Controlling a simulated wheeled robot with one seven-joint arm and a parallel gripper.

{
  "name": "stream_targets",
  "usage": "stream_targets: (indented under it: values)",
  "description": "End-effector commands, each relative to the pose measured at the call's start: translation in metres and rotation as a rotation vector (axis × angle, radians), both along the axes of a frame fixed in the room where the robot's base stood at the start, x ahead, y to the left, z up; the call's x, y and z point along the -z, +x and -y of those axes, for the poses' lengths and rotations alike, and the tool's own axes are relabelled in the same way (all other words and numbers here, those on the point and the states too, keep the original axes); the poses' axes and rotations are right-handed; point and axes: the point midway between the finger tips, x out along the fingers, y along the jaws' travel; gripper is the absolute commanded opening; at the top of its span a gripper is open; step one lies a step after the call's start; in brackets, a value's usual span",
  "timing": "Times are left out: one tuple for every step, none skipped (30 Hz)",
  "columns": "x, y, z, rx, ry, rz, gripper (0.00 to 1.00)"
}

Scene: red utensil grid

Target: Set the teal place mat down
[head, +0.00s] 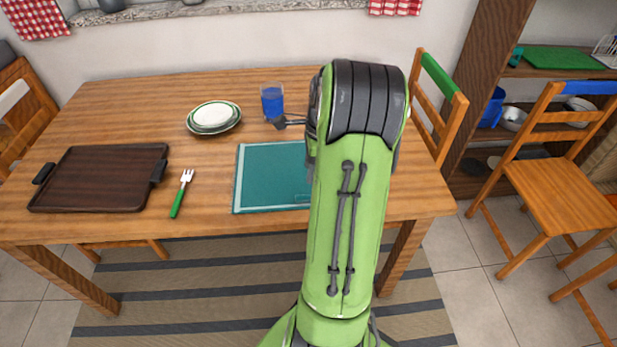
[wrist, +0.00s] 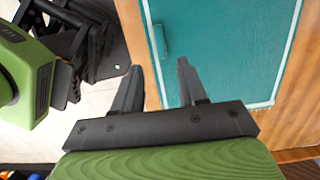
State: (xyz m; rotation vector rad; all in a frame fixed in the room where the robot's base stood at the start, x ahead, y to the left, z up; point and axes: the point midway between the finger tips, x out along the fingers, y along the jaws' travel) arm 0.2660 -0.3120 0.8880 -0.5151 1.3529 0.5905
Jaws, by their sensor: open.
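The teal place mat (head: 270,175) lies flat on the wooden table near its front edge, with a pale line along its border. My arm hides its right part in the head view. In the wrist view the mat (wrist: 235,45) fills the upper right. My gripper (wrist: 159,66) is open, its two dark fingers apart with nothing between them. The fingers show against the mat's edge and the table edge. I cannot tell their height above the mat.
On the table (head: 120,228) are a dark brown tray (head: 105,178), a green-handled fork (head: 181,193), stacked plates (head: 213,116) and a blue glass (head: 272,101). The glass stands behind the mat. Chairs (head: 560,195) and a shelf are at the right.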

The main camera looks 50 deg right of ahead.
Motion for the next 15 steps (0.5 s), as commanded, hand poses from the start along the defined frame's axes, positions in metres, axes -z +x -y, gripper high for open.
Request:
stream_targets:
  values:
    - [-0.013, -0.001, 0.001, 0.001, -0.001, 0.001, 0.42]
    - [-0.017, -0.002, 0.002, 0.001, -0.001, 0.001, 0.42]
    - [-0.020, -0.002, 0.002, 0.002, -0.001, 0.000, 0.42]
    - [-0.022, -0.003, 0.002, 0.002, 0.000, 0.000, 0.42]
    - [-0.023, -0.003, 0.002, 0.002, 0.000, 0.000, 0.42]
    - [-0.024, -0.003, 0.003, 0.002, 0.001, -0.001, 0.42]
    - [-0.024, -0.003, 0.003, 0.002, 0.001, -0.001, 0.42]
    - [-0.024, -0.003, 0.003, 0.002, 0.001, -0.001, 0.42]
    - [-0.024, -0.003, 0.002, 0.002, 0.001, -0.001, 0.42]
    - [-0.024, -0.003, 0.001, -0.005, -0.001, 0.000, 0.42]
    - [-0.027, -0.001, -0.002, -0.023, -0.007, 0.001, 0.42]
    - [-0.033, 0.003, -0.010, -0.071, -0.024, 0.004, 0.42]
    - [-0.039, 0.008, -0.020, -0.129, -0.042, 0.007, 0.42]
    - [-0.048, 0.013, -0.033, -0.207, -0.067, 0.011, 0.42]
    - [-0.061, 0.019, -0.055, -0.337, -0.107, 0.019, 0.42]
